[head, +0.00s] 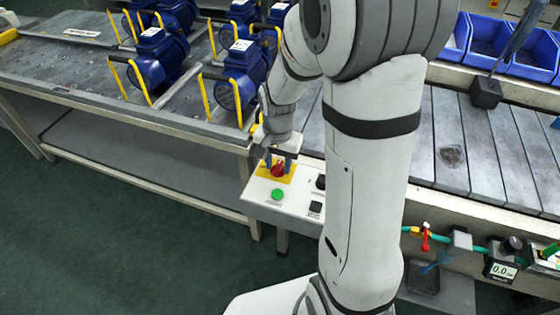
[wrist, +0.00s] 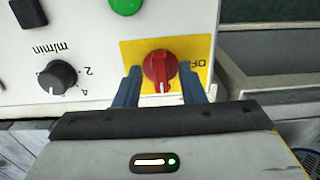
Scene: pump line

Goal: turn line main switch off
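The line main switch is a red rotary knob (head: 278,169) on a yellow plate, on a white control panel (head: 259,190). In the wrist view the red knob (wrist: 160,70) sits on the yellow plate (wrist: 203,48), with the letters "OF" readable to its right. The knob's grip bar looks lengthwise in that view. My gripper (wrist: 157,85) is open, with one blue finger on each side of the knob and a small gap on both sides. In the head view my gripper (head: 280,158) is over the knob and partly hides it.
A green button (head: 278,194) and black controls (head: 315,208) are on the same panel. The wrist view shows a black speed dial (wrist: 58,78). Blue pumps (head: 158,58) with yellow handles stand on the table at left. Blue bins (head: 490,40) stand at upper right.

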